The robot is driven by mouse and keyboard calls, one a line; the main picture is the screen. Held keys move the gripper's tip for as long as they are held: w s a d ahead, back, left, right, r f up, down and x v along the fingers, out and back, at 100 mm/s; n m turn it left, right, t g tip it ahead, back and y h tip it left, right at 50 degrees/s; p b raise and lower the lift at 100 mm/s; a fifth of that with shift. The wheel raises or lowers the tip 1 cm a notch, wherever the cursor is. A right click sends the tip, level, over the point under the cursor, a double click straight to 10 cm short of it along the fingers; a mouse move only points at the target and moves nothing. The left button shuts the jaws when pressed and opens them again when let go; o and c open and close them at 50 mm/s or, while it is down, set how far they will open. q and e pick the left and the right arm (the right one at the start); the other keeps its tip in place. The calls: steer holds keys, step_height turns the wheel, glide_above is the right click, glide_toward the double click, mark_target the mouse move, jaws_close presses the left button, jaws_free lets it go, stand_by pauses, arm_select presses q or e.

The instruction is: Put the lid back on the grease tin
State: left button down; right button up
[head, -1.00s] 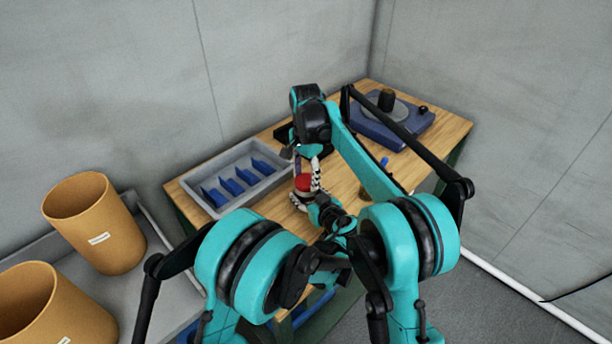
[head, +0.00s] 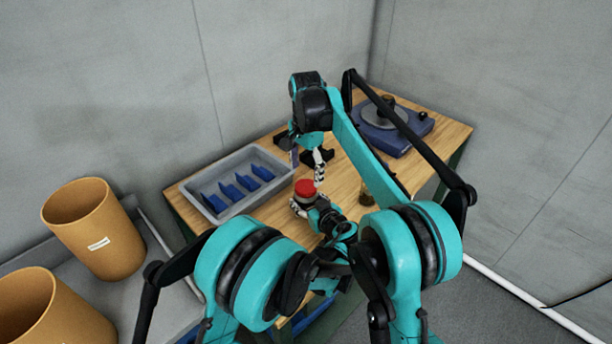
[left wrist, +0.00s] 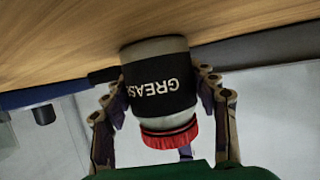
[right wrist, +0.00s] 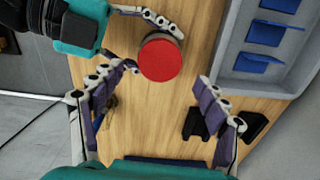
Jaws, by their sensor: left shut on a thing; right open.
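The grease tin (left wrist: 158,85) has a black label and stands on the table in my left gripper (head: 306,207). The left fingers are shut around its sides, one on each side in the left wrist view. The red lid (right wrist: 160,60) sits on top of the tin. In the left wrist view the lid (left wrist: 170,133) looks slightly tilted against the tin's rim. My right gripper (head: 308,166) is open and empty, apart from the lid. In the right wrist view its fingers (right wrist: 158,105) are spread, with the lid beyond them.
A grey tray (head: 215,208) with blue dividers lies left of the tin. A blue device with a round grey plate (head: 405,138) stands at the back right. A dark stand (right wrist: 246,125) and a small brown object (head: 367,196) are also on the table. Bare wood shows between them.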

mark_target(306, 186)
steer(key=shift+c, duration=0.2)
steer(key=n, duration=0.2)
steer(key=r+n, duration=0.1)
steer(key=n, duration=0.7)
steer(key=shift+r, duration=0.4)
steer(key=n, duration=0.4)
steer(key=shift+r, duration=0.4)
steer(key=n, duration=0.4)
steer(key=shift+r+n, duration=0.4)
steer(key=shift+f, duration=4)
